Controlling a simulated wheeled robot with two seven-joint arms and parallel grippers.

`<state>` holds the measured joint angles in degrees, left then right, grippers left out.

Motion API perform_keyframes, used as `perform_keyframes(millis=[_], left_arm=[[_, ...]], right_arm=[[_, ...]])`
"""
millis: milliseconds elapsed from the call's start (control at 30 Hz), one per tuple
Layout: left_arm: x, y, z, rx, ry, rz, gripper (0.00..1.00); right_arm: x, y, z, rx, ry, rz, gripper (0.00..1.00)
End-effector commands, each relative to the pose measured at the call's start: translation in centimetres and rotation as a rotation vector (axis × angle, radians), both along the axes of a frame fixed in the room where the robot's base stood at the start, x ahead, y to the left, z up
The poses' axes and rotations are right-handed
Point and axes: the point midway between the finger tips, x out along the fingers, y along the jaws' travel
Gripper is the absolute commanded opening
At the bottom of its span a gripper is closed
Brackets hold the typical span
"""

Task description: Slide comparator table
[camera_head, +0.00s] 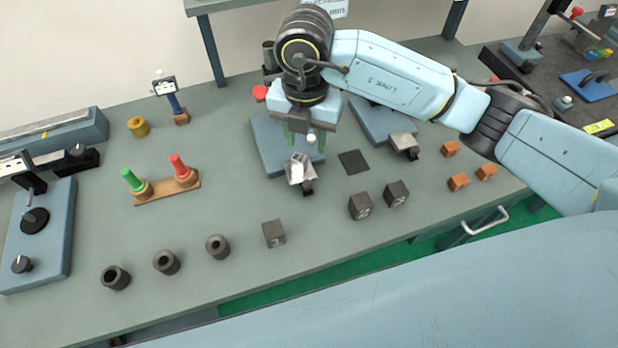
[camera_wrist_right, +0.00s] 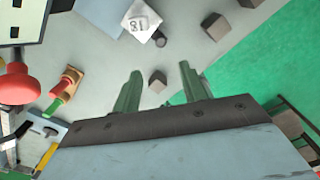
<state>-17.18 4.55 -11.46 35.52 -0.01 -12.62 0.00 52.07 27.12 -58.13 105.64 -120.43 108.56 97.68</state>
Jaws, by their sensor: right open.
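My right gripper (camera_head: 304,150) hangs fingers-down over the front of the middle blue-grey base plate (camera_head: 268,147). Just in front of the fingertips is a bright metal block (camera_head: 298,172) with a dark knob (camera_head: 308,187). In the wrist view a pale block marked 18 (camera_wrist_right: 138,22) shows beyond the fingers. I cannot tell which part is the comparator table. My arm and wrist hide much of the middle device. My left gripper is not in view.
A second blue-grey plate (camera_head: 377,123) with a metal block (camera_head: 403,142) stands to the right. A wooden stand (camera_head: 165,190) holds green and red pegs at left.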

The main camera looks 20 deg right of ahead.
Motion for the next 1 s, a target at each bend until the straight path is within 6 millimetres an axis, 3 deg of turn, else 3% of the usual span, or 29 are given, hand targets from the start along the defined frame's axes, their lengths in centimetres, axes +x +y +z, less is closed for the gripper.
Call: perform_keyframes(millis=[133,333,800,1000], left_arm=[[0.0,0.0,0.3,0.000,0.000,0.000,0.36],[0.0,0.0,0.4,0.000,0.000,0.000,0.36],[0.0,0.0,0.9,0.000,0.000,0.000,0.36],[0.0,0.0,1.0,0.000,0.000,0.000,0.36]], right_arm=[[0.0,0.0,0.0,0.000,0.003,-0.136,0.43],[0.0,0.0,-1.5,-0.001,0.005,-0.166,0.43],[-0.1,0.0,-10.7,-0.001,0.005,-0.162,0.43],[0.0,0.0,-12.9,-0.001,0.003,-0.162,0.43]])
